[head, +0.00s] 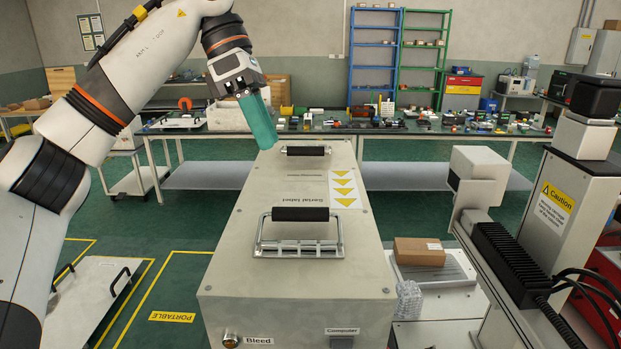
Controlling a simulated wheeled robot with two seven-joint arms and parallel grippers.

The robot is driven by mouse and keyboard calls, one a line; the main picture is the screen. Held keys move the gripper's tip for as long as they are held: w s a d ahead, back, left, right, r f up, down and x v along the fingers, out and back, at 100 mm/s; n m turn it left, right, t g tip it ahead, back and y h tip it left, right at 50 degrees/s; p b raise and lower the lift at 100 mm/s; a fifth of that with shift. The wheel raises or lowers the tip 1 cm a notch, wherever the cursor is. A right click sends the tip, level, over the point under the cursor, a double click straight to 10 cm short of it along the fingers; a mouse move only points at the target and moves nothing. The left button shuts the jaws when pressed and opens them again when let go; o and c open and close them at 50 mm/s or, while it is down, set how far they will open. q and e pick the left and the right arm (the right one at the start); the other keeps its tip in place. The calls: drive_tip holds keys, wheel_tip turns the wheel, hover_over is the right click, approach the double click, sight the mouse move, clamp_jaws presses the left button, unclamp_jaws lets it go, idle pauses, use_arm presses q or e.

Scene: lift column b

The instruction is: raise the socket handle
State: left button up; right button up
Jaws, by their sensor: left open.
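A long grey box (240,265) stands upright in front of me in the head view. On its top, a near handle (300,214) has a black grip above a silver metal frame. A far handle (305,150) with a black grip sits near the far end. I cannot tell which one is the socket handle. My left gripper (263,138) has teal fingers pointing down at the box's far left corner, left of the far handle and apart from it. It is open and holds nothing visible. My right gripper is out of view.
A white and grey column machine with a caution label (554,203) stands close on the right. A brown carton (419,252) lies right of the box. A cluttered workbench (400,130) runs behind.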

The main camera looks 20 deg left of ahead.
sight(297, 208)
use_arm(q)
drive_tip(key=b+x, duration=0.1)
drive_tip(key=x, duration=0.9)
drive_tip(key=shift+s+d+f, duration=0.2)
drive_tip(key=shift+f, duration=0.15)
drive_tip(key=shift+s+d+f, duration=0.1)
drive_tip(key=shift+d+f, duration=0.1)
drive_tip(key=shift+f, duration=0.25)
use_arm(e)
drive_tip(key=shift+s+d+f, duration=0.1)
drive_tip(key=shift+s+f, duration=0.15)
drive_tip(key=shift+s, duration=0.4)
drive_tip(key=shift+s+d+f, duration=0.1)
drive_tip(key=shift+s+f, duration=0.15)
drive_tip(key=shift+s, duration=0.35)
use_arm(q)
clamp_jaws()
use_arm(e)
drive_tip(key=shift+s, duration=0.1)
